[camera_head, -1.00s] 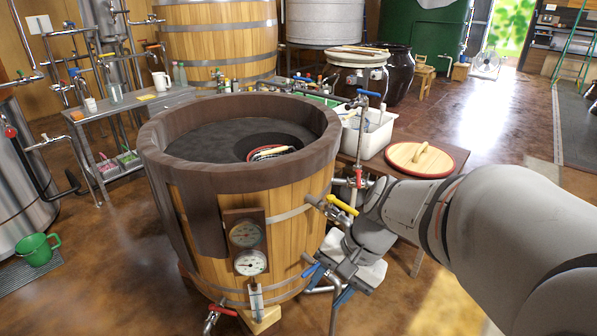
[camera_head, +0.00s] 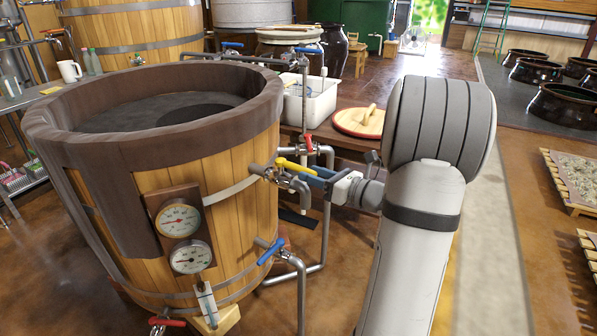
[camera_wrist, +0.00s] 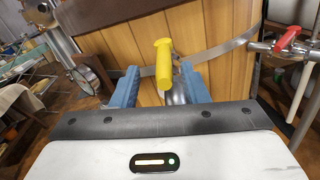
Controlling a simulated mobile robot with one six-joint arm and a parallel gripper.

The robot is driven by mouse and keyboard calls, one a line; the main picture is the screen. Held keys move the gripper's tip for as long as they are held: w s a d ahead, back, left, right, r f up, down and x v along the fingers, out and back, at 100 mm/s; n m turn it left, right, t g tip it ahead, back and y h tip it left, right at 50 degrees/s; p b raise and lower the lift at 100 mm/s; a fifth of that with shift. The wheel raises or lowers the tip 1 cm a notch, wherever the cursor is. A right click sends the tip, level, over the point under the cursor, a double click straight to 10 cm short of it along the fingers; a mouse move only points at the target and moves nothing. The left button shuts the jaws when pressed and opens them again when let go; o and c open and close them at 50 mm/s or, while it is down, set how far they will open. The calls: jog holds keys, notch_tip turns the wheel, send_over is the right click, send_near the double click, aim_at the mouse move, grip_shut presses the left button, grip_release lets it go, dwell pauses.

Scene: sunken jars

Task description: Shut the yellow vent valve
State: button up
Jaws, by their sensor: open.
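The yellow valve handle (camera_head: 294,165) sits on a metal pipe fitting at the right side of the wooden vat (camera_head: 226,160). The valve body behind the handle is partly hidden. In the head view the far finger is hard to make out.
A blue-handled valve (camera_head: 270,250) sits lower on the vat. A red-handled valve (camera_head: 308,143) is on the upright pipe behind my gripper, and it shows in the wrist view (camera_wrist: 288,36). A table with a round wooden lid (camera_head: 358,122) and a white tub (camera_head: 308,100) stands behind.

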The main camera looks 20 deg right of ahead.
aim_at(285, 163)
jog(key=x, duration=0.5)
jog(key=shift+d+b, duration=0.25)
jog(key=shift+b, duration=0.1)
grip_shut()
